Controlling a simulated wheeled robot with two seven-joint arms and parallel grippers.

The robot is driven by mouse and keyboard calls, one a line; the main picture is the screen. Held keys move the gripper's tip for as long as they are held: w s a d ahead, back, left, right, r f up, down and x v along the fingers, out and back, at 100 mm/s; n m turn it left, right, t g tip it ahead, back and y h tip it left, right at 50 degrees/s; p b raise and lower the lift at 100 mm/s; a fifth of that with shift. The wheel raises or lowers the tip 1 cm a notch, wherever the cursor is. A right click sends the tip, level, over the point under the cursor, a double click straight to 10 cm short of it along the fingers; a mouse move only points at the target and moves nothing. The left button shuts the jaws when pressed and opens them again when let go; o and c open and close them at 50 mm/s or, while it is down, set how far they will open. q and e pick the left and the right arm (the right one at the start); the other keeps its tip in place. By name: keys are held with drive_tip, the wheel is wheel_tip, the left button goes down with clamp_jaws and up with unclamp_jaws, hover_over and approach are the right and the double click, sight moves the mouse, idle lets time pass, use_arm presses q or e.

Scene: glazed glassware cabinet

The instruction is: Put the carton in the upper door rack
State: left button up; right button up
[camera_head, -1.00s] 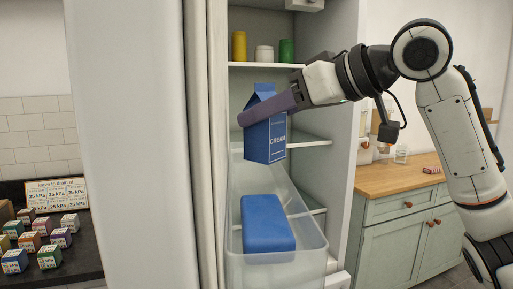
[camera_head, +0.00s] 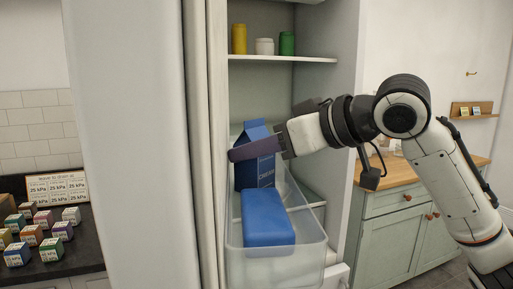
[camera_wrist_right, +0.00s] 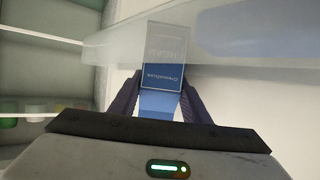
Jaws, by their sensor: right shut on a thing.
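The carton (camera_head: 255,174) is dark blue, labelled CREAM, with a gabled top. It is upright in the head view, at the back of a clear pulled-out drawer and behind a blue block. My right gripper (camera_head: 250,150) is shut on its upper part. In the right wrist view the carton (camera_wrist_right: 164,60) lies between both dark fingers of the gripper (camera_wrist_right: 161,92), its far end seen through a translucent wall. Whether its bottom touches anything is hidden. I cannot make out an upper door rack. My left gripper is not in view.
The clear drawer (camera_head: 280,262) holds the blue block (camera_head: 266,220). A shelf (camera_head: 300,59) above carries yellow, white and green jars. A tall white panel (camera_head: 130,150) stands at left. Coloured cubes (camera_head: 45,240) sit on a dark counter; a green cabinet (camera_head: 390,240) is at right.

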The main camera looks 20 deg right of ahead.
drive_tip(key=o, duration=1.2)
drive_tip(key=shift+f, duration=0.1)
drive_tip(key=b+v, duration=0.1)
drive_tip(key=v, duration=1.1)
drive_tip(key=shift+b, duration=0.3)
